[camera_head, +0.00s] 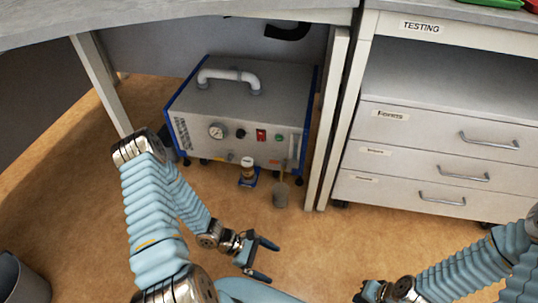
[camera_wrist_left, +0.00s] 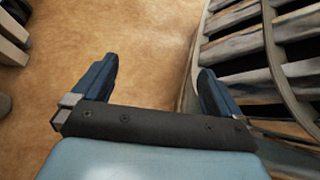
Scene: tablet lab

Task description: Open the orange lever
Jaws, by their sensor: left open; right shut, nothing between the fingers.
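The grey machine box (camera_head: 240,110) with blue edges stands on the floor under the bench. Its front carries a gauge, a red switch, a green button and a white handle on top. A small yellowish part (camera_head: 281,173) shows low at its front right, above a grey cup; I cannot tell whether it is the orange lever. My left gripper (camera_head: 268,259) is open and empty, in front of the machine and apart from it. My right gripper (camera_head: 362,291) is shut and empty at the bottom edge, partly cut off.
A small bottle (camera_head: 248,167) with a white cap and the grey cup (camera_head: 280,196) stand in front of the machine. Bench legs (camera_head: 100,85) flank it. A drawer cabinet (camera_head: 430,150) stands to the right. A bin (camera_head: 22,281) is at bottom left. Open floor lies between.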

